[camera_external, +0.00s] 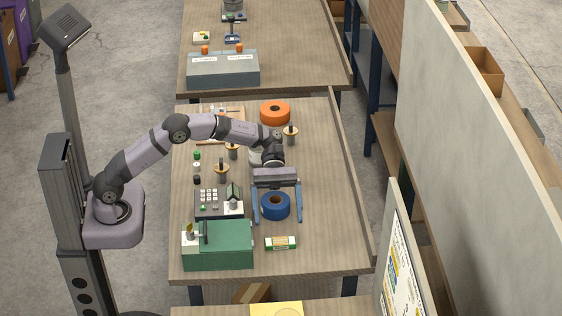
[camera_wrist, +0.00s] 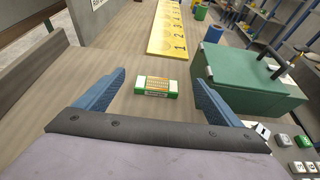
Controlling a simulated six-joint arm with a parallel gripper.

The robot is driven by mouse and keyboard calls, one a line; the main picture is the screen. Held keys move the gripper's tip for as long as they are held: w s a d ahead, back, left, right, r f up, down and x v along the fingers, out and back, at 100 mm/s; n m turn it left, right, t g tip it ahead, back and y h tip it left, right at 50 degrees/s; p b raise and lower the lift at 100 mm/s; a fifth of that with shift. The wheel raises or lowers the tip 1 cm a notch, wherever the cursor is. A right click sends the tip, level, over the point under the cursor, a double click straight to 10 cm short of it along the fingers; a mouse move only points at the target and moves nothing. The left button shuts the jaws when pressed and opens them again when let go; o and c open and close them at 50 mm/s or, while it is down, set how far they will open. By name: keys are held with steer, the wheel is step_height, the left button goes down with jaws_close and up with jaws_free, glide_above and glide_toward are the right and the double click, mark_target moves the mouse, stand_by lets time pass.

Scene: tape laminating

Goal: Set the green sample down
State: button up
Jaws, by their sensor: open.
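The green sample appears as a small green-and-white box (camera_external: 281,243) lying flat on the wooden table, right of the green machine. In the wrist view the box (camera_wrist: 156,88) lies ahead of my gripper, within the span between the fingers. My gripper (camera_external: 277,219) is open, its two blue fingers wide apart with nothing held. In the wrist view the open fingertips (camera_wrist: 158,77) do not touch the box. In the external view a blue tape roll (camera_external: 275,206) shows between the fingers. I cannot tell the height of the fingers above the table.
The green machine (camera_external: 218,246) stands left of the box. A keypad unit (camera_external: 207,196) and several small dispensers stand left of my gripper. An orange roll (camera_external: 275,112) lies at the back. A raised rail (camera_external: 352,190) runs along the right edge. Table around the box is bare.

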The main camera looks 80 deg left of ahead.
step_height(320, 180, up, 8)
steer(key=shift+a+f, duration=0.25)
steer(key=shift+a, duration=0.05)
stand_by(0.4)
steer(key=s+a+r+m+y+p, duration=0.3)
steer(key=s+m+p, duration=0.3)
steer(key=s+p, duration=0.4)
steer(key=s+a+r+m+y+p, duration=0.4)
steer(key=s+a+m+y+p, duration=0.1)
steer(key=s+p, duration=0.5)
steer(key=s+a+r+m+y+p, duration=0.3)
steer(key=s+m+p, duration=0.4)
steer(key=s+p, duration=0.3)
steer(key=shift+a+r+y+p, duration=0.3)
steer(key=shift+a+y+p, duration=0.4)
steer(key=shift+y, duration=0.5)
